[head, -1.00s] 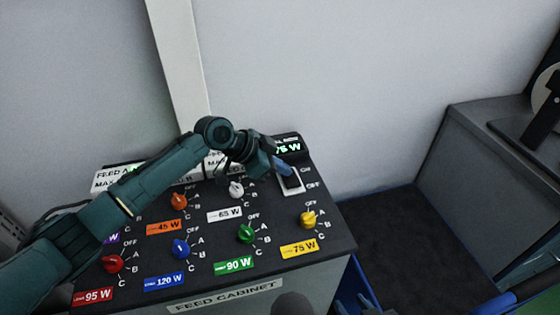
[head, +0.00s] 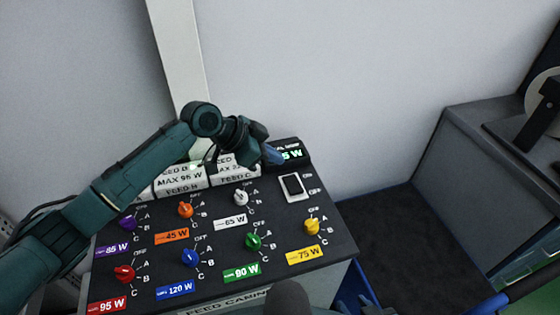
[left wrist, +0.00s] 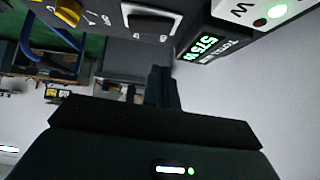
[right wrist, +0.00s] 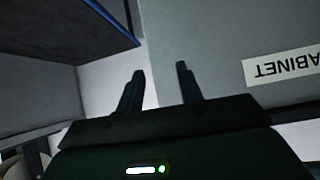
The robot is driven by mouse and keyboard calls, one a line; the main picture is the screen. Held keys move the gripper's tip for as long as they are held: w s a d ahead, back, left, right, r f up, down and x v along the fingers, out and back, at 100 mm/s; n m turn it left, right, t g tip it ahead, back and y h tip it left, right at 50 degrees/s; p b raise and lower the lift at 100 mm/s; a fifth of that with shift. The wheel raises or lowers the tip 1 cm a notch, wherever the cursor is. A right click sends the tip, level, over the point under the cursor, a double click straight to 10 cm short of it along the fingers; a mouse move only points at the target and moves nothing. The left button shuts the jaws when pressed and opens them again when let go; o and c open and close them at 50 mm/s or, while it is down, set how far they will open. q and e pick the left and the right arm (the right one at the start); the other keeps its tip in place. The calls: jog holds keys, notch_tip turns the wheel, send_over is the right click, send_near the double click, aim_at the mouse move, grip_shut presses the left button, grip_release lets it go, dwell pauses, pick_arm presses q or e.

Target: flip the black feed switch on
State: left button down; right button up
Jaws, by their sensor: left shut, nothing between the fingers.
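The black feed switch (head: 292,186) is a black rocker in a white frame at the right of the dark panel, with ON and OFF marked beside it. I cannot tell which way the rocker is tipped. It also shows at the top of the left wrist view (left wrist: 150,22). My right gripper (right wrist: 158,72) is open and empty, near the cabinet's lower front.
The lit total display (head: 290,152) stands behind the switch; in the left wrist view it reads 575 W. Several coloured knobs, such as yellow (head: 312,226) and green (head: 253,241), cover the panel. White label plates (head: 181,177) stand along its back. A wall is close behind.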

pick_arm(q)
jog(key=b+v, duration=0.1)
jog(key=v, duration=0.5)
jog(key=shift+w+a+r, duration=0.15)
jog(key=shift+a+r, duration=0.05)
jog(key=shift+r, duration=0.15)
